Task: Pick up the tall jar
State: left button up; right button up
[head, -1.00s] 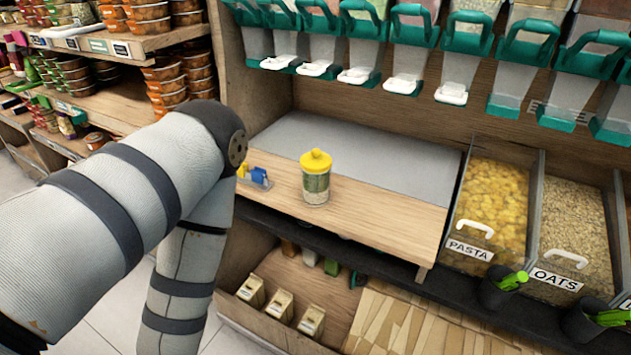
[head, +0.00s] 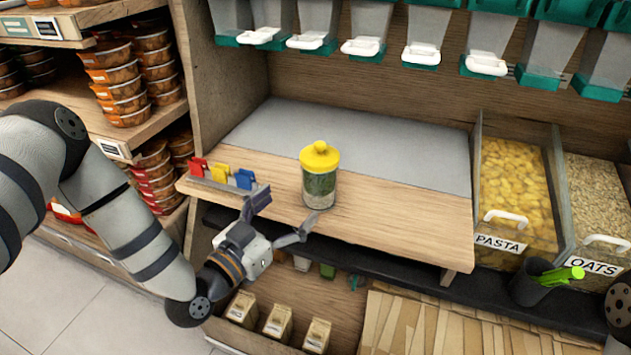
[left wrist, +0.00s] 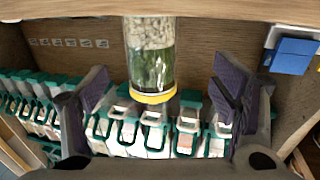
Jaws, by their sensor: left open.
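The tall jar (head: 320,178) stands upright on the wooden shelf, clear with a yellow lid and green contents. In the left wrist view the jar (left wrist: 150,55) appears upside down, lid downward, between the two spread fingers and apart from both. My left gripper (head: 282,212) is open and empty at the shelf's front edge, left of the jar and a little nearer. It also shows in the left wrist view (left wrist: 158,100). My right gripper is not in view; only a dark piece of what may be my right arm shows at the lower right edge.
A small holder with red, yellow and blue clips (head: 222,176) sits left of the jar, close to my left gripper. Pasta (head: 518,190) and oats (head: 598,205) bins stand at the right. Dispensers (head: 430,35) hang above. The shelf right of the jar (head: 410,210) is clear.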

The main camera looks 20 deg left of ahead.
aim_at(320, 182)
pick_arm(q)
jog(key=x, duration=0.6)
jog(key=d+x, duration=0.1)
jog(key=x, duration=0.2)
jog(key=shift+w+d+r+b, duration=0.1)
jog(key=shift+w+d+b, duration=0.1)
jog(key=shift+b, duration=0.15)
jog(key=shift+r, duration=0.1)
jog(key=c, duration=1.4)
